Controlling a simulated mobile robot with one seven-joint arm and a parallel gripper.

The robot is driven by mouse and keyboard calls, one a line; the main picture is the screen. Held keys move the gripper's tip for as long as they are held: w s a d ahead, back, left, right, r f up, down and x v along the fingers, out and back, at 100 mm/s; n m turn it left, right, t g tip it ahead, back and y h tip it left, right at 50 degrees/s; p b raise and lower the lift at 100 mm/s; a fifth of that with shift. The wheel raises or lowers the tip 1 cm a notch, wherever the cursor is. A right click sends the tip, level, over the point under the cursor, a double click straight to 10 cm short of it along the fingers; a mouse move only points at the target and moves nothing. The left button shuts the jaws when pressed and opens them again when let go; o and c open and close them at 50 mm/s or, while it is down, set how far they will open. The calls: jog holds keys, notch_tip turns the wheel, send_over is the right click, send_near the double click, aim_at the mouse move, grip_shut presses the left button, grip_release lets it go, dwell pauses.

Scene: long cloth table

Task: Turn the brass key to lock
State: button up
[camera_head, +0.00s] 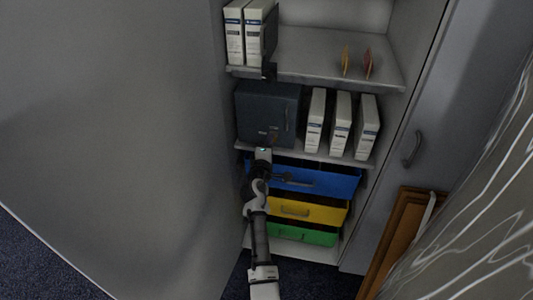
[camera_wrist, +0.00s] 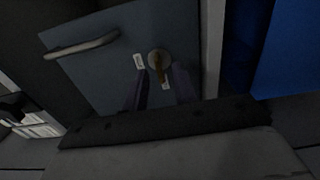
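The brass key (camera_wrist: 160,72) sits in a round lock plate (camera_wrist: 155,56) on the front of a dark blue-grey box (camera_wrist: 108,75). In the head view the box (camera_head: 256,104) stands on the middle shelf of a cabinet, and the key shows as a small brownish spot. My gripper (camera_wrist: 160,84) is at the box front, its two dark fingers apart on either side of the key's lower part. Gaps show between key and fingers; I cannot tell if either touches. In the head view my gripper (camera_head: 263,153) is just below the lock.
A bar handle (camera_wrist: 82,45) is on the box front. White binders (camera_head: 341,124) stand to its right. Below are blue (camera_head: 325,183), yellow (camera_head: 312,210) and green (camera_head: 305,234) drawers. A large grey panel (camera_head: 110,130) fills the left side.

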jog(key=s+a+b, duration=0.2)
jog(key=s, duration=1.1)
jog(key=shift+s+a, duration=0.15)
jog(key=shift+a, duration=0.2)
